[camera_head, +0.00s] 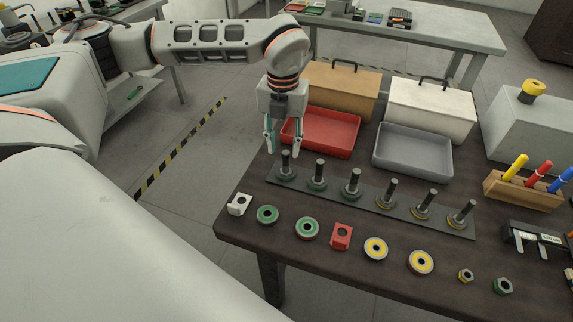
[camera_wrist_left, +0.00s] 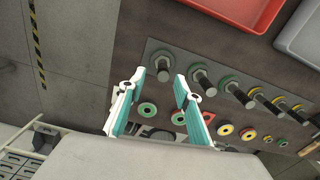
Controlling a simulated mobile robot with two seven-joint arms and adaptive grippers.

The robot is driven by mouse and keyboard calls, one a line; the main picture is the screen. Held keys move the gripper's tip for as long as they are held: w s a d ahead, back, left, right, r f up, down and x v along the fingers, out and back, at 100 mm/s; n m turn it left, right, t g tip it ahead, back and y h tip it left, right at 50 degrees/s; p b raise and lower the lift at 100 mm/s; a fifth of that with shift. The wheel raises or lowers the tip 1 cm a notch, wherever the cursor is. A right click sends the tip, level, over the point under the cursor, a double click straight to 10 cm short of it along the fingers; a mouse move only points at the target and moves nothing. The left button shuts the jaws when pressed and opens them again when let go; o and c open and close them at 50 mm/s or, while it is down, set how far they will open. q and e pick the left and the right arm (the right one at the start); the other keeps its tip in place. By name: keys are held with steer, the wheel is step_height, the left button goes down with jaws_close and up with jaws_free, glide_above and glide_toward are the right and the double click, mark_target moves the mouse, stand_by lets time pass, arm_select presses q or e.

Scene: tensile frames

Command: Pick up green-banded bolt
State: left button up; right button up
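Several dark bolts stand upright in a row on a dark strip (camera_head: 318,197) on the table. The left three have green bands: the leftmost (camera_head: 286,165), the second (camera_head: 318,175) and the third (camera_head: 351,185). The others have yellow bands, such as this yellow-banded bolt (camera_head: 390,193). My left gripper (camera_head: 283,150) points down at the leftmost green-banded bolt, its fingers apart with nothing held. In the left wrist view the left gripper (camera_wrist_left: 160,88) is open, and the leftmost bolt (camera_wrist_left: 163,70) shows between and beyond the fingers. My right gripper is not in view.
A red tray (camera_head: 320,151) lies close behind my left gripper, with a grey tray (camera_head: 413,170) to its right. Rings, blocks and nuts lie along the front, including a green ring (camera_head: 267,215) and a red block (camera_head: 341,236). A wooden pen holder (camera_head: 522,193) stands right.

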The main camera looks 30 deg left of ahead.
mark_target(286, 152)
arm_select(q)
steer(key=f, duration=0.5)
steer(key=shift+w+d, duration=0.15)
steer(key=shift+w, duration=0.1)
jaws_close()
steer(key=shift+r, duration=0.1)
